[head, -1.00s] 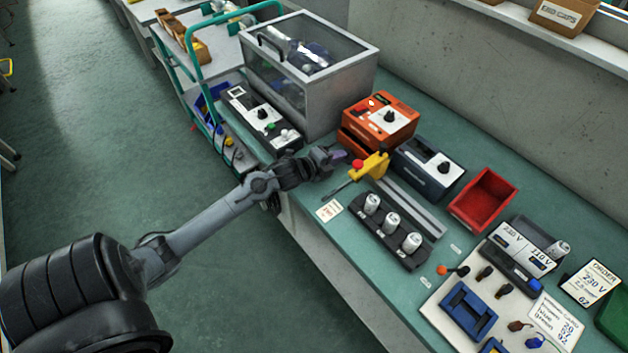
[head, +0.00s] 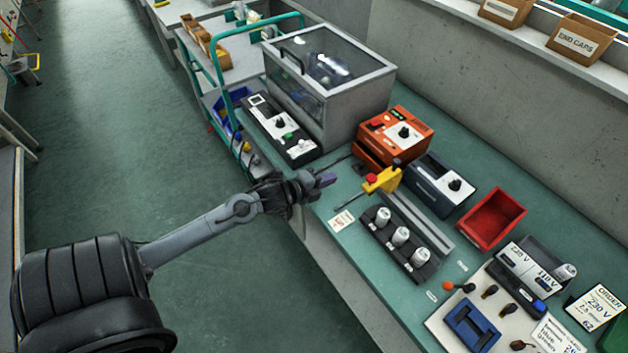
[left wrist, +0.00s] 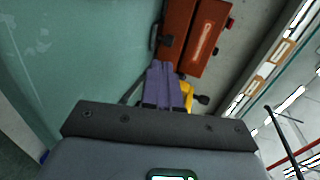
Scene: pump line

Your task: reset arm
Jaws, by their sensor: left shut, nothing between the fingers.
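My left gripper (head: 326,180) reaches in from the left in the head view. It is at the near edge of the green bench (head: 335,200), left of the yellow tool (head: 381,181) and apart from it in that view. Its purple fingers are together and empty. In the left wrist view the purple fingers (left wrist: 164,84) are side by side, with part of the yellow tool (left wrist: 187,94) visible just right of them. My right gripper is in neither view.
The orange unit (head: 402,132) and dark blue unit (head: 440,184) stand behind the yellow tool. A black rack (head: 405,255) holds white cylinders (head: 400,236). A red bin (head: 491,219) and a clear-lidded cabinet (head: 352,106) also stand on the bench. The floor left of the bench is open.

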